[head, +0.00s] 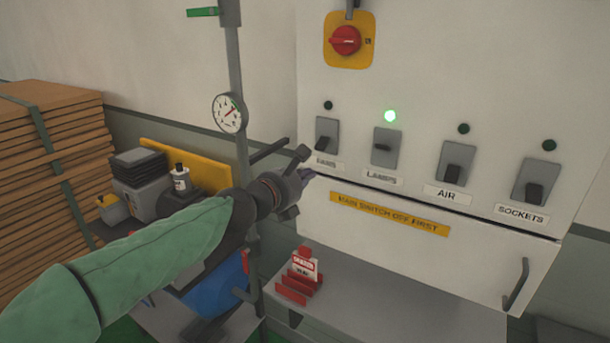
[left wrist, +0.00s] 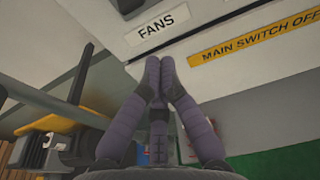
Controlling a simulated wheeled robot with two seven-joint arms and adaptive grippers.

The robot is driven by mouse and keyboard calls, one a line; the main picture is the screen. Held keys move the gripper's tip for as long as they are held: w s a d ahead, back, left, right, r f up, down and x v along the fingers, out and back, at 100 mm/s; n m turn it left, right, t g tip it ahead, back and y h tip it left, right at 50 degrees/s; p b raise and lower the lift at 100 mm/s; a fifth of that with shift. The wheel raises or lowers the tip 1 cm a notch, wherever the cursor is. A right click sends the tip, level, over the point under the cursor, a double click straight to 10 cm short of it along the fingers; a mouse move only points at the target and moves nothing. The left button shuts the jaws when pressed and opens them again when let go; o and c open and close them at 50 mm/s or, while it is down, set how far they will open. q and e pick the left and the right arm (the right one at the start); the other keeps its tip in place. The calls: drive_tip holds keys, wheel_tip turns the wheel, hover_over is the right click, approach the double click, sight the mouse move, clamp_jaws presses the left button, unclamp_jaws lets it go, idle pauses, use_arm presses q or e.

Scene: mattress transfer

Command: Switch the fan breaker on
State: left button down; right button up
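The fans breaker (head: 327,132) is the leftmost of the switches on the white panel. Its dark lever points down and the lamp (head: 328,105) above it is dark. Its FANS label (left wrist: 164,22) is partly hidden in the head view but clear in the left wrist view. My left gripper (head: 306,175) is just below and left of this breaker, apart from its lever. In the left wrist view its purple fingers (left wrist: 160,66) are brought together at the tips, with nothing seen between them. My right gripper is not in view.
The lamps breaker (head: 385,147) has a lit green lamp. The air breaker (head: 456,163) and sockets breaker (head: 534,183) have dark lamps. A red rotary switch (head: 346,40) is above. A gauge pipe (head: 240,150) stands left of the panel. A shelf (head: 385,310) projects below.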

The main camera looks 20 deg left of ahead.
sight(322, 144)
use_arm(q)
drive_tip(key=x, duration=0.7)
drive_tip(key=shift+f+b, duration=0.1)
drive_tip(key=shift+b, duration=0.3)
drive_tip(key=shift+s+a+r+p, duration=0.1)
drive_tip(key=shift+s+r+p, duration=0.15)
drive_tip(key=shift+r+p, duration=0.6)
drive_tip(key=shift+s+r+p, duration=0.3)
drive_tip(key=shift+r+p, duration=0.3)
drive_tip(key=shift+r, duration=0.3)
drive_tip(key=shift+s, duration=0.1)
